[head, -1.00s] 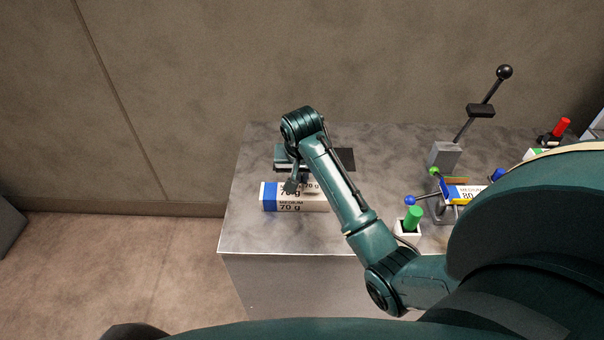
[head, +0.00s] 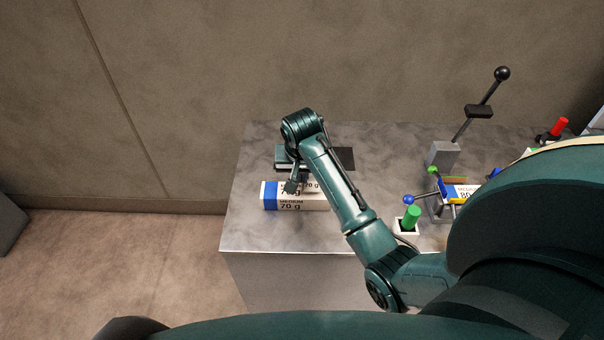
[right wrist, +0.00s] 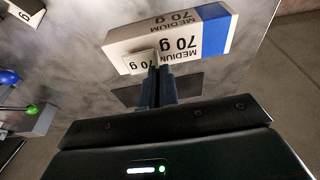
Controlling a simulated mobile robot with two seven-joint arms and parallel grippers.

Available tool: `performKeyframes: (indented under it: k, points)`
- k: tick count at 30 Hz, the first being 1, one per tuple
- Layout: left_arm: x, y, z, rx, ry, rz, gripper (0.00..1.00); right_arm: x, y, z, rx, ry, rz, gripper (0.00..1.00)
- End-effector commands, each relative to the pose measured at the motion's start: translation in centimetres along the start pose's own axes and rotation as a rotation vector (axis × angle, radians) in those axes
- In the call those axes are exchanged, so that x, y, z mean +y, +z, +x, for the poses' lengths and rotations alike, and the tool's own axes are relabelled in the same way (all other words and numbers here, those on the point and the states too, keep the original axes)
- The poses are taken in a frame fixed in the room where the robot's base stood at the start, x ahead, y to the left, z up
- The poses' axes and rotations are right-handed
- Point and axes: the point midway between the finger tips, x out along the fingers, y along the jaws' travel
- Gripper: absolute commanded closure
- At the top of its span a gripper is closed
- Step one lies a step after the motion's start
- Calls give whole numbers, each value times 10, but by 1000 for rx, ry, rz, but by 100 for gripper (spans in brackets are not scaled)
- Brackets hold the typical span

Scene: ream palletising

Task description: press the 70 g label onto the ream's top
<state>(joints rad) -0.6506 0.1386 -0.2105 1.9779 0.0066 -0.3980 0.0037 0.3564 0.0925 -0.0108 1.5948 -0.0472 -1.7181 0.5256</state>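The ream (head: 292,205) is a white pack with a blue end band, marked MEDIUM 70 g, lying on the grey table. It also shows in the right wrist view (right wrist: 208,38). My right gripper (head: 291,186) is over the ream's top; in the right wrist view its two fingers (right wrist: 156,70) are close together. They appear shut on a small white 70 g label (right wrist: 136,64), which overlaps the ream in the picture. The label also shows in the head view (head: 312,186). Whether it touches the ream's top I cannot tell. My left gripper is out of view.
A dark flat pad (head: 345,158) lies behind the ream, partly hidden by my arm. To the right stand a green peg in a white block (head: 407,227), a lever with a black knob (head: 502,74) and an 80 g pack (head: 460,193).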

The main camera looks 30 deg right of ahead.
Motion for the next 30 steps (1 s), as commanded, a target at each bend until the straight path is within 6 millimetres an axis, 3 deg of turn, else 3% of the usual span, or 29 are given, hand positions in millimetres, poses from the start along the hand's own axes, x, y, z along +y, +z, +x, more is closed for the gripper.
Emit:
performKeyframes:
  k: [30]
  points:
    - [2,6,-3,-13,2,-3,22,0,4,12,0,1,0,100]
